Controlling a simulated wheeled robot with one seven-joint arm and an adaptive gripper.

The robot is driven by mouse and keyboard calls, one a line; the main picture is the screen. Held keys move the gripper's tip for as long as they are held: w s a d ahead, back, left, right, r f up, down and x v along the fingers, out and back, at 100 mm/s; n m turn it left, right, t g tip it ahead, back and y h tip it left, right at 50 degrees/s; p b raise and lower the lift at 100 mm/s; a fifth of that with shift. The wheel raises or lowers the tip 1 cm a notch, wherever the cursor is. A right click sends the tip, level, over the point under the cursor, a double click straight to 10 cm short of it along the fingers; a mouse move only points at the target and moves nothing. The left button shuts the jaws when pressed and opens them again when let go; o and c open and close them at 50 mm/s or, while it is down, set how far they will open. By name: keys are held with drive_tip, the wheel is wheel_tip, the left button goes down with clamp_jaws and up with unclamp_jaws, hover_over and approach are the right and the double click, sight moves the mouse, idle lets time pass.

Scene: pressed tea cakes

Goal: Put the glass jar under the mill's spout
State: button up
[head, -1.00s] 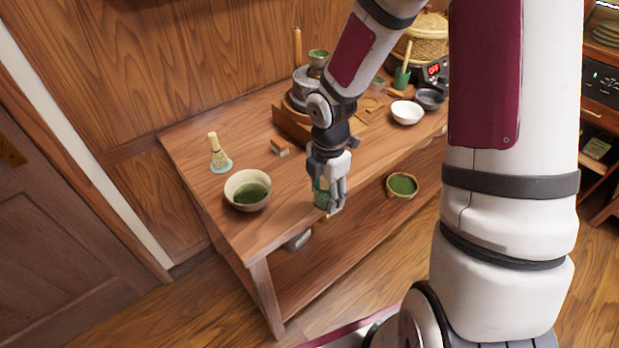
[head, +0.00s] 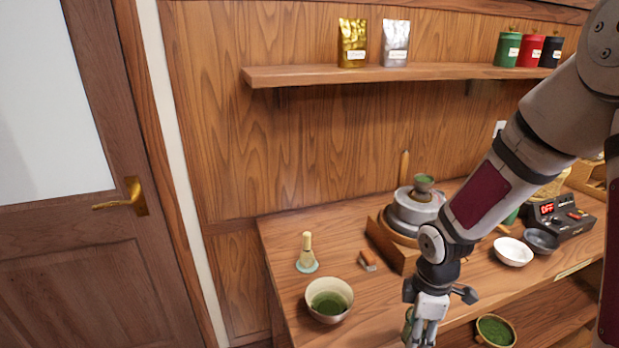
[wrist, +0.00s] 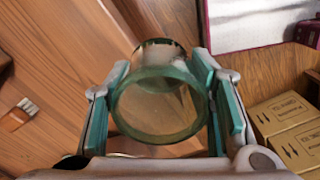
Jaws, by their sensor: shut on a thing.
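The glass jar (wrist: 158,108) is clear with a greenish rim and sits between my gripper's two teal-padded fingers in the wrist view. My gripper (wrist: 160,88) is shut on it. In the head view my gripper (head: 423,338) points down at the table's front edge, and only a green sliver of the jar (head: 408,320) shows. The mill (head: 413,208) is a grey stone mill with a small bowl of green powder on top, standing in a wooden base behind my gripper. My arm covers part of it, and I cannot make out its spout.
A bowl of green tea (head: 329,300), a whisk on a stand (head: 307,252) and a small brush (head: 368,262) are left of the mill. A white bowl (head: 513,252) and a scale (head: 562,215) are at right. Cardboard boxes (wrist: 285,120) lie below in the wrist view.

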drive_tip(key=w+a+m, duration=0.1)
drive_tip(key=w+m, duration=0.2)
drive_tip(key=m, duration=0.1)
drive_tip(key=w+a+m, duration=0.1)
drive_tip(key=w+m, duration=0.1)
drive_tip(key=m, duration=0.2)
drive_tip(key=w+r+m, duration=0.1)
drive_tip(key=w+m, duration=0.2)
drive_tip(key=m, duration=0.1)
drive_tip(key=shift+w+a, duration=0.3)
drive_tip(key=shift+a, duration=0.1)
drive_tip(key=w+m, duration=0.1)
drive_tip(key=a+m, duration=0.1)
drive_tip(key=m, duration=0.1)
drive_tip(key=shift+w+r, duration=0.2)
drive_tip(key=shift+w, duration=0.15)
drive_tip(key=shift+d, duration=0.1)
